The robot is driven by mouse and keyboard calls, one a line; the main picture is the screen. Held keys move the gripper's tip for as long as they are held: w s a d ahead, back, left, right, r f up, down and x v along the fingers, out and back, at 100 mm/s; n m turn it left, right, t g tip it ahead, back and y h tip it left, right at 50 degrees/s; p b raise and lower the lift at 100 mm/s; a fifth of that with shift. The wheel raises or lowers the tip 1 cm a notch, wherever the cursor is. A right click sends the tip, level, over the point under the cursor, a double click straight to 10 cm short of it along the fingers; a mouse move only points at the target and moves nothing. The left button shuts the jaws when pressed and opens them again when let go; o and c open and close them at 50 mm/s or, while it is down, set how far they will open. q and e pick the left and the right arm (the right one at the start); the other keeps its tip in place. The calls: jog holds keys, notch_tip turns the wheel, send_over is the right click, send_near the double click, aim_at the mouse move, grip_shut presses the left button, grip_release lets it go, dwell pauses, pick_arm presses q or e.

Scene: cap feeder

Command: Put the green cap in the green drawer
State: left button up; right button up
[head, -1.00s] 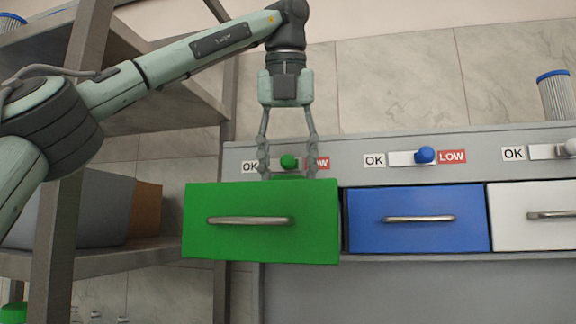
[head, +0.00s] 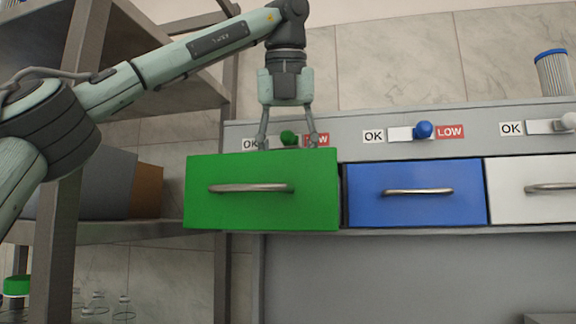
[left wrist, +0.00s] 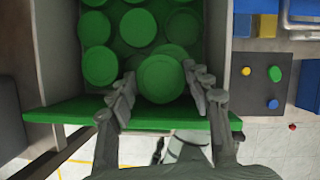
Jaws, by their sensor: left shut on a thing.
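The green drawer (head: 262,212) is pulled out, and its open inside shows in the left wrist view, with its front edge (left wrist: 60,111) across the middle. My left gripper (head: 288,144) points down into the drawer, its fingertips hidden behind the front in the head view. In the left wrist view it is shut on a green cap (left wrist: 160,80), a round disc between the fingers, just inside the front edge. Several similar green caps (left wrist: 99,65) lie in the drawer beyond it; whether the held cap touches them I cannot tell. My right gripper is not in view.
A blue drawer (head: 416,206) and a white drawer (head: 530,206) are closed to the right. Level sliders with OK and LOW signs (head: 450,132) sit above. A shelf rack (head: 66,190) with bins stands left. A green-topped container (head: 17,286) is at lower left.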

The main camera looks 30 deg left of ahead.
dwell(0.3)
pick_arm(q)
jog(key=o, duration=0.8)
